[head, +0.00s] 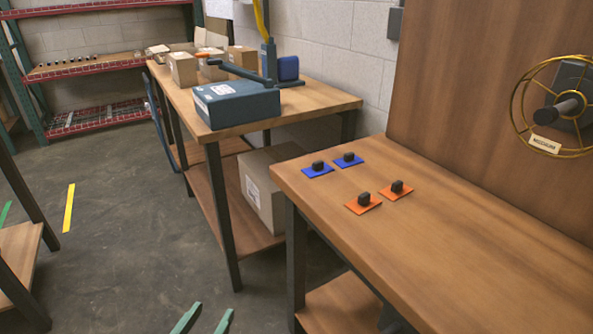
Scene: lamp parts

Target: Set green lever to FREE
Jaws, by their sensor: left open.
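I do not make out a green lever or a FREE mark in the head view. My left gripper (214,308) shows at the bottom edge as two green fingertips, apart and with nothing between them. It is low over the floor, left of the near workbench. My right gripper is not in view. A dark lever arm with an orange tip (238,72) belongs to a blue-grey machine (238,103) on the far bench. A brass-coloured handwheel (528,104) with a small label is mounted on the wooden panel at the right.
The near workbench (480,240) carries two blue plates (317,171) and two orange plates (363,205) with dark blocks. The far bench (320,98) holds cardboard boxes (183,68). A large box (262,190) sits on its lower shelf. Grey floor (130,240) is open at left-centre.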

